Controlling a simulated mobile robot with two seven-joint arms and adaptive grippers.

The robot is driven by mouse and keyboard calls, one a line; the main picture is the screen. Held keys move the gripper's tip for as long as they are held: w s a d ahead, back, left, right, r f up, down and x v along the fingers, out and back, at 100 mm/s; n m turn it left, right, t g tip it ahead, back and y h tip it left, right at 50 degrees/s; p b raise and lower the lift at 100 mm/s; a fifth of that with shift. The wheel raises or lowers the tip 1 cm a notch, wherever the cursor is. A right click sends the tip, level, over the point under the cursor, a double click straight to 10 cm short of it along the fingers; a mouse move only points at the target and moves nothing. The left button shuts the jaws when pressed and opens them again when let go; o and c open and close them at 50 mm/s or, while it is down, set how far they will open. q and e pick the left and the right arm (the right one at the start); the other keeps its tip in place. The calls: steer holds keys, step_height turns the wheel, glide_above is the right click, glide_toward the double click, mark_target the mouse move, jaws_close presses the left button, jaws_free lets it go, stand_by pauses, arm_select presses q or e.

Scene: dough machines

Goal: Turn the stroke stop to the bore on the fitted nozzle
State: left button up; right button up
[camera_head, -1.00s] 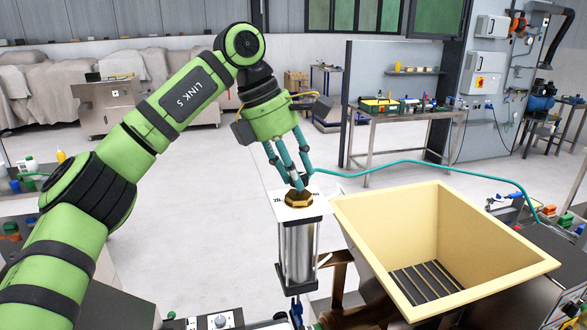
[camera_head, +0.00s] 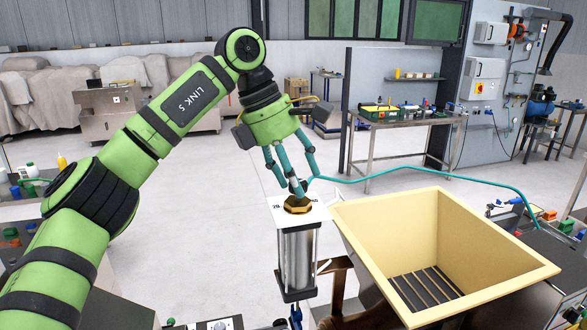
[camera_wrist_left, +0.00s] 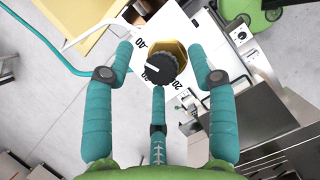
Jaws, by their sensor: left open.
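The stroke stop is a black knob with a white mark, on a brass hexagonal piece (camera_head: 298,205) atop a white plate over a steel cylinder (camera_head: 297,258). The wrist view shows the knob (camera_wrist_left: 165,66) with 20, 30 and 40 printed around it. Its white mark points left, near 30 and 40; I cannot tell the exact setting. My left gripper (camera_head: 297,190) is over the stop, its teal fingers open around the knob; in the wrist view the fingers (camera_wrist_left: 160,66) stand apart from it. The nozzle and its bore cannot be made out. My right gripper is not in view.
A cream hopper (camera_head: 385,225) with a slatted bottom stands right of the cylinder. A teal hose (camera_head: 420,170) runs behind it. A workbench (camera_head: 400,120) and wall cabinets stand at the back. The floor behind the cylinder is clear.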

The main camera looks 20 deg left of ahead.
arm_select(q)
steer(key=v, duration=1.2)
steer(key=shift+s, duration=0.1)
stand_by(0.4)
